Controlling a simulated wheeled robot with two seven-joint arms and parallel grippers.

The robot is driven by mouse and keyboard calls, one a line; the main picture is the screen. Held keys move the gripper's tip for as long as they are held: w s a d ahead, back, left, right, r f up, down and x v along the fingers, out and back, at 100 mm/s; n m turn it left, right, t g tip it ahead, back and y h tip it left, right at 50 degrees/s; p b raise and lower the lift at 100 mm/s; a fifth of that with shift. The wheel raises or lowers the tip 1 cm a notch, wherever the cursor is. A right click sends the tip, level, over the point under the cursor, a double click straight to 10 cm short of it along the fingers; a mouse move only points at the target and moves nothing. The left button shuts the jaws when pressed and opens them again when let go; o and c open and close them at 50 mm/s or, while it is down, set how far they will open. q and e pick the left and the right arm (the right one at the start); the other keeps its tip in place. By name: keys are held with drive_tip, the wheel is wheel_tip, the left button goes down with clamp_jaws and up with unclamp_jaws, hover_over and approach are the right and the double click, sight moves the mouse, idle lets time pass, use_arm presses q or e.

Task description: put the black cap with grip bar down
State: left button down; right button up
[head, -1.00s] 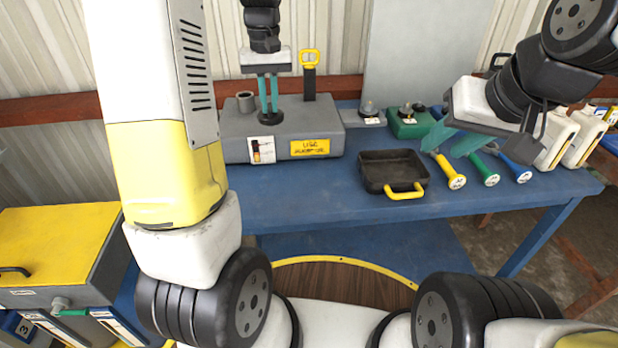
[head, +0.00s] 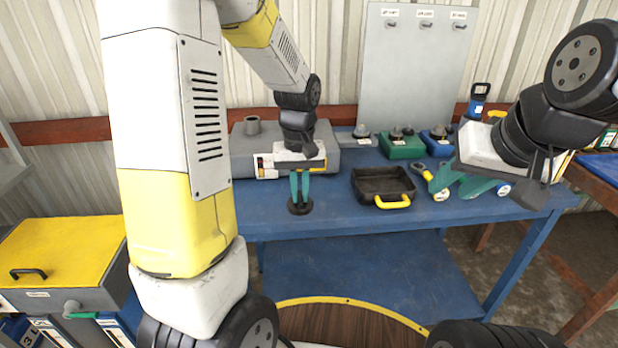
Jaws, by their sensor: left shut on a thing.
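The black cap with grip bar (head: 300,208) is a dark round disc in front of the grey tank (head: 245,160). My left gripper (head: 300,193) points down with its teal fingers shut on the cap's grip bar, which is mostly hidden between them. The cap shows against the blue bench top (head: 335,215), near its front edge; I cannot tell whether it touches the bench. My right gripper (head: 456,184) has its teal fingers spread apart and empty, over the right part of the bench.
A black tray with a yellow handle (head: 384,185) stands right of the cap. A yellow-ended tool (head: 440,194) lies by my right fingers. A green box (head: 401,147) and a blue box (head: 438,142) stand behind. Bare bench lies around the cap.

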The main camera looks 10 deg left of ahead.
use_arm(q)
drive_tip(key=shift+w+a+f, duration=0.4)
drive_tip(key=shift+w+f, duration=0.35)
drive_tip(key=shift+w, duration=0.8)
drive_tip(key=shift+w+a+f, duration=0.45)
drive_tip(key=shift+w+f, duration=0.25)
drive_tip(key=shift+w, duration=0.9)
drive_tip(key=shift+w+a+f, duration=0.4)
drive_tip(key=shift+w+f, duration=0.35)
drive_tip(key=shift+w, duration=0.8)
drive_tip(key=shift+f, duration=0.15)
drive_tip(key=c, duration=1.5)
unclamp_jaws()
